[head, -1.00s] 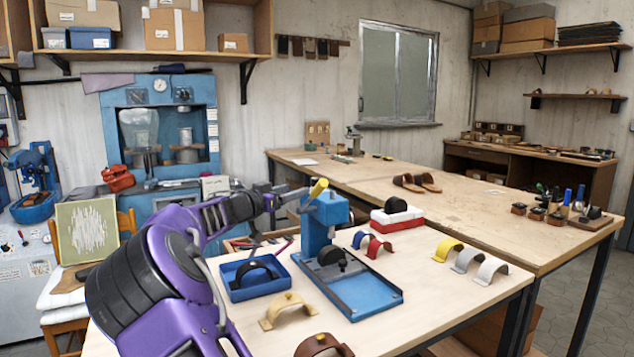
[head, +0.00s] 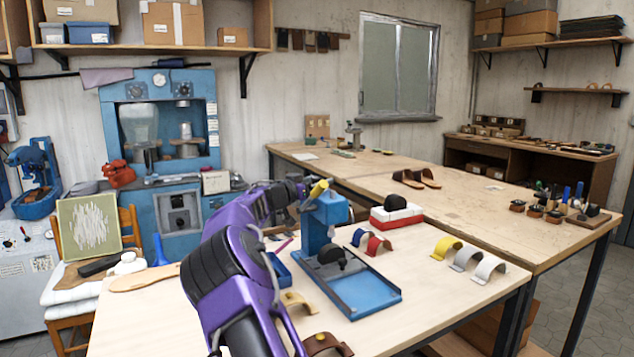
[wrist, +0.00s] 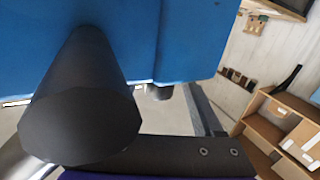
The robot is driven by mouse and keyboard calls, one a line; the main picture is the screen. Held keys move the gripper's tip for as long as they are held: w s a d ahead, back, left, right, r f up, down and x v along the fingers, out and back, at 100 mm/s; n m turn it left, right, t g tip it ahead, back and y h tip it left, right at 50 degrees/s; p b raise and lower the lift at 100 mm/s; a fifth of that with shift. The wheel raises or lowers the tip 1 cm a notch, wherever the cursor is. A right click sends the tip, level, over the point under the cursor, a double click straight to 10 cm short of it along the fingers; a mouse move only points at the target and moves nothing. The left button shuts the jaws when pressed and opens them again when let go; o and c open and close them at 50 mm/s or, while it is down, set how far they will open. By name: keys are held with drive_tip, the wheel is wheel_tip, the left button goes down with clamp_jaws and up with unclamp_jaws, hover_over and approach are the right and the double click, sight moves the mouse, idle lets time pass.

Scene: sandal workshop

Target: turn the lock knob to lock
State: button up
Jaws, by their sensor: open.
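A blue press (head: 322,222) with a yellow-ended lever (head: 318,188) stands on the light table, its blue body filling the top of the wrist view (wrist: 195,40). A dark round-sided knob (wrist: 80,125) sticks out from that body, close to the wrist camera; I take it for the lock knob. Its turn position cannot be read. In the head view I cannot make out this knob. My gripper (head: 297,198) is at the press's upper left side, partly hidden there. Its jaws (wrist: 110,135) are open, with the knob between them in the wrist picture; contact cannot be told.
A blue tray (head: 280,268) and a tan strap (head: 298,303) lie partly behind my arm. A brown strap (head: 325,344) lies at the front. Red and blue straps (head: 375,246) and a red-white block (head: 396,216) lie right of the press. A wooden paddle (head: 145,278) lies left.

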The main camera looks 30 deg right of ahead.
clamp_jaws()
drive_tip(key=shift+w+r+m+g+h+p, duration=0.1)
drive_tip(key=shift+r+m+g+h+p, duration=0.2)
drive_tip(key=shift+g+p, duration=0.35)
drive_tip(key=shift+r+m+g+h+p, duration=0.15)
drive_tip(key=shift+m+g+h+p, duration=0.15)
drive_tip(key=shift+m+g+p, duration=0.65)
drive_tip(key=shift+g+p, duration=0.5)
drive_tip(key=shift+p, duration=0.3)
drive_tip(key=shift+f+m, duration=0.25)
unclamp_jaws()
drive_tip(key=shift+f, duration=0.15)
drive_tip(key=s+a+b, duration=0.2)
drive_tip(key=a, duration=1.5)
drive_tip(key=shift+s+a, duration=0.15)
